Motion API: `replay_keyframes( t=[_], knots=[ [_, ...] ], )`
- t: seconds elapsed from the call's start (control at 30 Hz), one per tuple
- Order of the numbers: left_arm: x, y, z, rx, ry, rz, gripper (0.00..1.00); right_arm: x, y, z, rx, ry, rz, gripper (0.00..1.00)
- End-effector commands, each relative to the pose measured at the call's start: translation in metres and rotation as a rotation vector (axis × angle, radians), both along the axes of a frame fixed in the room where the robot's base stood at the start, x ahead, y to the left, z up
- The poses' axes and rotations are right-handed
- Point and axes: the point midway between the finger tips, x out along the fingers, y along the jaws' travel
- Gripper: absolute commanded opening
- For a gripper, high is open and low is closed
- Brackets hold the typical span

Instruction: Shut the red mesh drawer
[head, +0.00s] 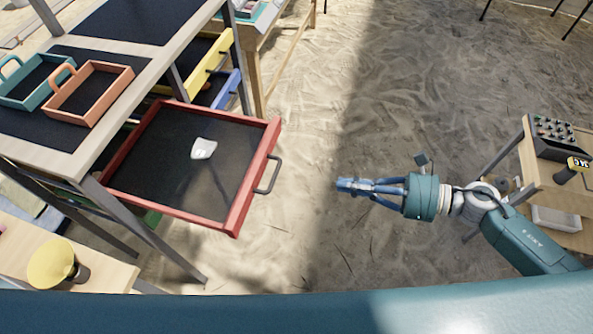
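The red mesh drawer (237,205) is pulled far out of the rack on the left, toward the middle of the view. A small white object (204,148) lies on its dark mesh. A dark handle (270,175) sticks out from its right-hand front panel. My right gripper (345,185) is to the right of the handle, clear of it, pointing left at about handle height in the picture. Its fingers converge toward the tips, and nothing shows between them. I cannot tell if the tips meet. My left gripper is not in view.
The rack's top (60,48) holds a teal tray (22,98) and an orange tray (88,118). Yellow (212,58) and blue (228,88) drawers show beyond the red one. A wooden table (115,272) is at lower left, another (545,190) at right. Open sand lies between.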

Motion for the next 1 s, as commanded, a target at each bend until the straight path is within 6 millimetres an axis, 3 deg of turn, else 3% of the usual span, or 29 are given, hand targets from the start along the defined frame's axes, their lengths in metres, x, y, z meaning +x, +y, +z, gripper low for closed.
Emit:
replay_keyframes(
  t=[0.1, 0.37, 0.7, 1.0],
  knots=[
    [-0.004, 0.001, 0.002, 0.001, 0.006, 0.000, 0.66, -0.008, 0.010, 0.004, -0.022, -0.047, 0.050, 0.00],
    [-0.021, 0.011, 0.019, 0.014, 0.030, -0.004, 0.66, 0.007, 0.051, 0.000, -0.016, -0.047, 0.045, 0.00],
    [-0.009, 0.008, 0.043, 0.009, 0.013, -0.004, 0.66, 0.027, 0.113, -0.016, -0.017, -0.043, 0.041, 0.00],
    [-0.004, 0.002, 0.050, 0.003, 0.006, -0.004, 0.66, 0.033, 0.134, -0.024, -0.019, -0.043, 0.041, 0.00]
  ],
)
